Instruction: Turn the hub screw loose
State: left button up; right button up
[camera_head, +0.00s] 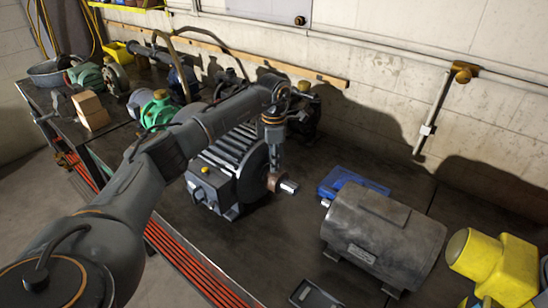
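A dark grey finned motor (228,165) sits on the workbench, with a small box bearing a yellow knob on its near side. Its shaft (290,186) points right, with a copper-brown hub (273,182) around it. The hub screw is too small to make out. My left arm reaches in from the lower left, over the motor. My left gripper (275,163) points down just above the hub. It looks narrow from here, and I cannot tell its opening or whether it touches the hub. My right gripper is out of view.
A grey motor (385,235) lies to the right, in front of a blue tray (350,183). A yellow machine (498,265) stands at the right edge and a dark tray (315,296) at the front. Green parts and a cardboard box (91,110) crowd the left. A wall closes the back.

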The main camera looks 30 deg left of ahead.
pick_arm(q)
grip_shut()
